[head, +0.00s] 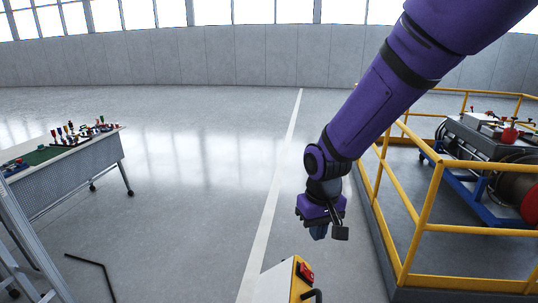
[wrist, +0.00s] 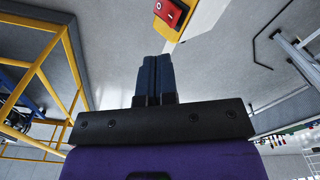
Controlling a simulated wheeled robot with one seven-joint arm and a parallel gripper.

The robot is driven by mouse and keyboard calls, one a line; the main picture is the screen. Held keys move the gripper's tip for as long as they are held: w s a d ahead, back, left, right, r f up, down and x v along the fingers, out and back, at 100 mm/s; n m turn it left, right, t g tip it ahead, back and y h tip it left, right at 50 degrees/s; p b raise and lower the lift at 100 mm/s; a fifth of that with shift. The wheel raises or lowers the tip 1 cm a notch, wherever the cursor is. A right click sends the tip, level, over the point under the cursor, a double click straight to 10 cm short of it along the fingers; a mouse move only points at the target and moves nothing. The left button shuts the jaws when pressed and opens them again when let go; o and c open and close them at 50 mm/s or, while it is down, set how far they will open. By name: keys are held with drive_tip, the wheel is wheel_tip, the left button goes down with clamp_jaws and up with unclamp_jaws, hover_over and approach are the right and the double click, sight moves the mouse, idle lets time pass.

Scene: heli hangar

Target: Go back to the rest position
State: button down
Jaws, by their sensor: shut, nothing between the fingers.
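My gripper (head: 319,232) hangs at the end of my purple arm, right of the middle in the head view, pointing down over open floor. In the wrist view its two dark blue fingers (wrist: 154,78) lie side by side, shut with nothing between them. A yellow and white post with a red switch box (head: 305,272) stands below and nearer in the head view. The red box also shows beyond the fingertips in the wrist view (wrist: 170,13), apart from them.
A yellow railing (head: 425,215) encloses a platform with machinery (head: 490,140) on the right. A table (head: 70,168) with several small coloured items stands on the left, beside a grey metal frame (head: 28,240).

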drive_tip(key=s+d+r+m+t, duration=0.3)
drive_tip(key=s+d+r+t, duration=0.1)
drive_tip(key=s+d+r, duration=1.4)
wheel_tip(320, 180, up, 3)
drive_tip(key=shift+s+m+t, duration=0.3)
drive_tip(key=shift+s+t, duration=0.1)
drive_tip(key=shift+s, duration=0.4)
drive_tip(key=shift+w+a, duration=0.1)
